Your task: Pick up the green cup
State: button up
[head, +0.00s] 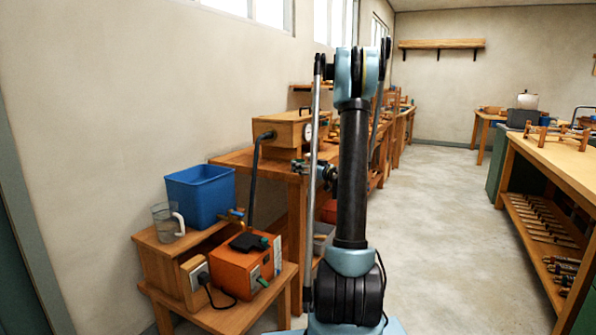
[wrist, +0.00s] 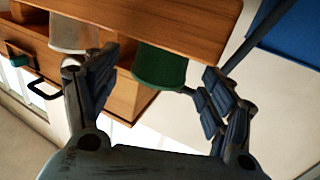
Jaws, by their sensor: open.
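The green cup (wrist: 160,66) is in the upper middle of the wrist view, against the edge of a wooden board (wrist: 150,22). The wrist picture is tilted, so the cup appears upside down. My gripper (wrist: 159,75) is open, with one finger to the left of the cup and the other to its right. The right finger overlaps or lies close to the cup's handle side; I cannot tell whether it touches. I cannot make out the green cup in the head view, where my arm blocks part of the workbench.
A pale cup (wrist: 73,33) is left of the green cup, beyond the left finger. In the head view, a blue bin (head: 201,196), a clear jug (head: 167,222) and an orange box (head: 238,268) crowd the low stand at left. Open floor (head: 440,230) lies to the right.

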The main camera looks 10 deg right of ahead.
jog(key=shift+x, duration=1.95)
jog(key=shift+r, duration=0.15)
jog(key=c, duration=1.1)
